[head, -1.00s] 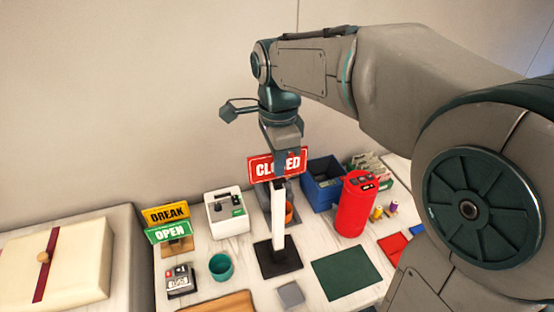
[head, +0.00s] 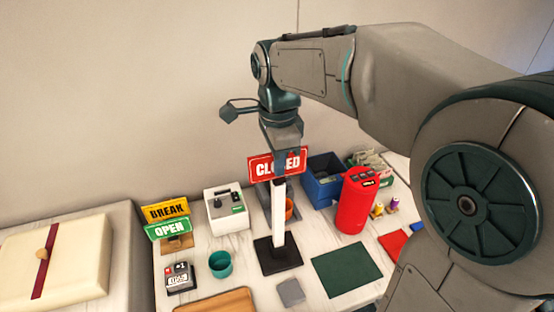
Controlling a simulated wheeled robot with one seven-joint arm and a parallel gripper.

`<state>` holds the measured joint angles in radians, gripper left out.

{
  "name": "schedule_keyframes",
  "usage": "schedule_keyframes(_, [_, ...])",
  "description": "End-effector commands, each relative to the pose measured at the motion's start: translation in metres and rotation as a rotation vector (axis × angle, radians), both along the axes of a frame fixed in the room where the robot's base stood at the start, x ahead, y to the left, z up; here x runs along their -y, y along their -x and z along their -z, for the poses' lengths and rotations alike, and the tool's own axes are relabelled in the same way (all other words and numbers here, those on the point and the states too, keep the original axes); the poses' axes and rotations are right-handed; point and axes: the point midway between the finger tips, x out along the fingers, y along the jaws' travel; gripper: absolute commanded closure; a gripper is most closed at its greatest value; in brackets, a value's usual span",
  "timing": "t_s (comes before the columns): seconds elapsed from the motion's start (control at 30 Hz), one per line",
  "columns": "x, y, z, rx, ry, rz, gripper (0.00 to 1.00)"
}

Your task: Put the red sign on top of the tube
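The red CLOSED sign (head: 264,168) is upright in my gripper (head: 280,165), whose fingers cover part of its lettering. The sign is right at the top of the white tube (head: 279,218), which stands upright on a black square base (head: 278,262). From this angle I cannot tell whether the sign touches the tube or hangs just above or behind it. The fingertips are partly hidden by the sign.
Left are a yellow BREAK sign (head: 165,212), a green OPEN sign (head: 167,230) and a white device (head: 227,212). A teal cup (head: 220,264) stands in front. Right are a red canister (head: 355,205), a blue bin (head: 323,190) and a green mat (head: 346,271).

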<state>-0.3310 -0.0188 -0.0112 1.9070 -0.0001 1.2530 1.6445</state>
Motion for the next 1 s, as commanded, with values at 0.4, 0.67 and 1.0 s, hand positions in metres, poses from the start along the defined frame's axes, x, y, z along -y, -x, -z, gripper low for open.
schedule_keyframes(0.4, [0.0002,0.0000,0.0013,0.000,0.000,0.000,1.00])
schedule_keyframes(0.67, [0.0002,0.0000,0.0049,0.000,0.000,0.000,1.00])
schedule_keyframes(1.0, [0.0002,0.0000,0.0047,0.000,0.000,0.000,0.70])
